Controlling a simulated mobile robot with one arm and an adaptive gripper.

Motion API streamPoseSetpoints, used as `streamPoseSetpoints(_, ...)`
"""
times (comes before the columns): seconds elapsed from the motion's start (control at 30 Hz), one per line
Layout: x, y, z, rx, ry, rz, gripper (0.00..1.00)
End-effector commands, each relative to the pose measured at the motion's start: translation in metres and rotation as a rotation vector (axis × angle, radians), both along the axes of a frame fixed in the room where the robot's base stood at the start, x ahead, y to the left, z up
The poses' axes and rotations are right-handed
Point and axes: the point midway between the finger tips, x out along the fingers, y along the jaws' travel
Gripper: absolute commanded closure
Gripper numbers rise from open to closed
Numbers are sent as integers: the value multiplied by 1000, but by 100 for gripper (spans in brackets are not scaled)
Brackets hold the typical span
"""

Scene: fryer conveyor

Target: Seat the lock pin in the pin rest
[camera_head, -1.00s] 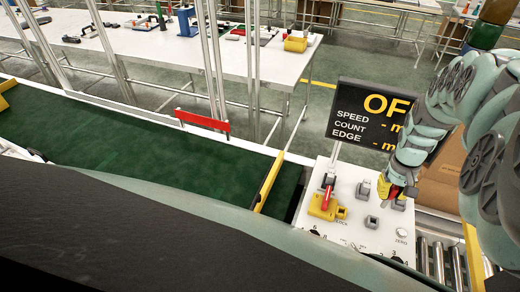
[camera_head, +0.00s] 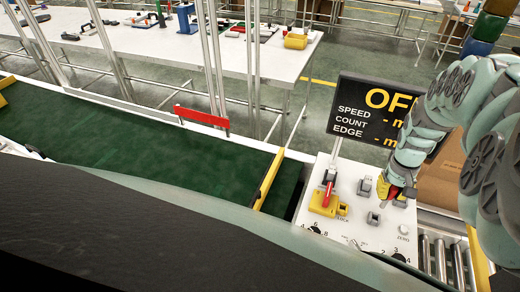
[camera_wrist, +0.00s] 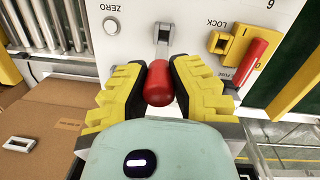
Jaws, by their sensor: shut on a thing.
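My gripper (camera_wrist: 159,84) is shut on a red, round-ended piece (camera_wrist: 159,86), which I take to be the lock pin. Its lower part is hidden. In the head view my gripper (camera_head: 389,195) is over the right part of the white control panel. A grey fitting (camera_wrist: 162,38) stands on the panel just beyond the red piece; it also shows in the head view (camera_head: 374,218). It may be the pin rest, but I cannot be sure. I cannot tell whether the pin touches it.
A yellow block (camera_head: 323,203) with a red handle (camera_head: 328,193) sits on the panel (camera_head: 352,238) near the LOCK label. Another grey fitting (camera_head: 364,187) and a black display (camera_head: 372,112) stand behind. The green conveyor (camera_head: 150,150) lies left, a cardboard box (camera_head: 440,175) right.

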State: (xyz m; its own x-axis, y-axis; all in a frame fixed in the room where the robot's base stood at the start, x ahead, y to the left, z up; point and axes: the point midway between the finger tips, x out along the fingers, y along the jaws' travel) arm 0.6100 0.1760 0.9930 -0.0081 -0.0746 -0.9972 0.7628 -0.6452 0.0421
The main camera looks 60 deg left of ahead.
Motion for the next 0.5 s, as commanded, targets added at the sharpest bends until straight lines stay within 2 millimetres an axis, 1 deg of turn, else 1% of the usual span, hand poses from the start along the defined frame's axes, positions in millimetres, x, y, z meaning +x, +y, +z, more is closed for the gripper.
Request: streamPoseSetpoints(0.5,0,-1,-13,-1,0,-2,100)
